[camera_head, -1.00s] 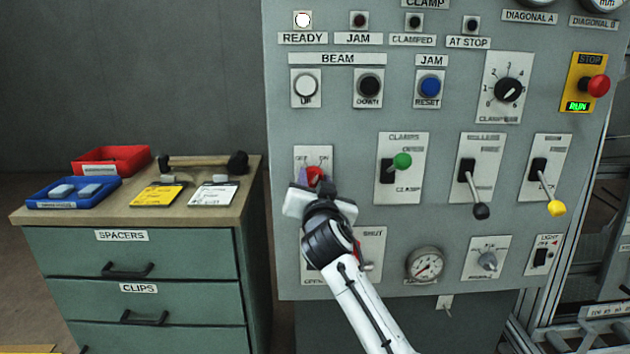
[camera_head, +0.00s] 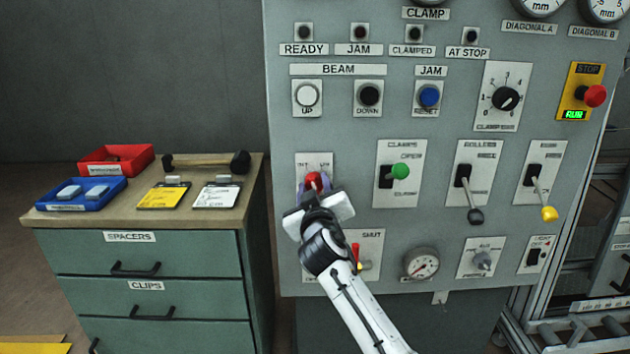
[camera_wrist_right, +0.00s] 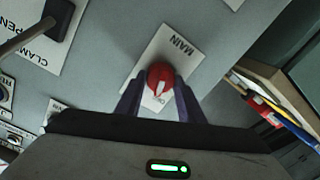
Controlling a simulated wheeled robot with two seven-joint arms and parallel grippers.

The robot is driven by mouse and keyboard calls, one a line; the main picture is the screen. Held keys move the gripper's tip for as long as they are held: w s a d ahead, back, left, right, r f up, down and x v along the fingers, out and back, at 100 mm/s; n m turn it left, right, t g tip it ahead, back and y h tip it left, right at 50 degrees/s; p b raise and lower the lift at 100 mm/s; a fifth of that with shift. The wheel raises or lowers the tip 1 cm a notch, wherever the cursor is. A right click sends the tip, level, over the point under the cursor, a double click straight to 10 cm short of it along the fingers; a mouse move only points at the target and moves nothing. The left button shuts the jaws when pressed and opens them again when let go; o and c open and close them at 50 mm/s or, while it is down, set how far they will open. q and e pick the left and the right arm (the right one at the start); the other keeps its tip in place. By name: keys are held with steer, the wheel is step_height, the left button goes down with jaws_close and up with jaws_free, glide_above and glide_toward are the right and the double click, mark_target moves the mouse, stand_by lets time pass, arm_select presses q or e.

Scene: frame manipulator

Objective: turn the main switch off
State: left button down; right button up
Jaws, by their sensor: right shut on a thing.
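The main switch is a red rotary knob (camera_head: 314,181) on a white plate (camera_head: 326,163) at the left of the grey panel. The wrist view shows the red knob (camera_wrist_right: 160,79) with a pale pointer mark, on the plate reading MAIN (camera_wrist_right: 181,47). My right gripper (camera_head: 315,190) is at the knob, its purple fingers (camera_wrist_right: 158,98) shut on either side of it. The gripper body hides the lower part of the plate. The READY lamp (camera_head: 304,32) looks dark. My left gripper is not in view.
A green-knobbed clamp lever (camera_head: 400,171) is to the right. A drawer cabinet (camera_head: 150,280) stands left, with a blue tray (camera_head: 108,192), a red tray (camera_head: 125,154) and a mallet (camera_head: 205,162) on top.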

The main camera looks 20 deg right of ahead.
steer(key=shift+n+p, duration=0.5)
steer(key=shift+n, duration=0.6)
steer(key=o, duration=1.1)
steer(key=shift+c, duration=0.2)
steer(key=v, duration=1)
steer(key=shift+s+a, duration=0.15)
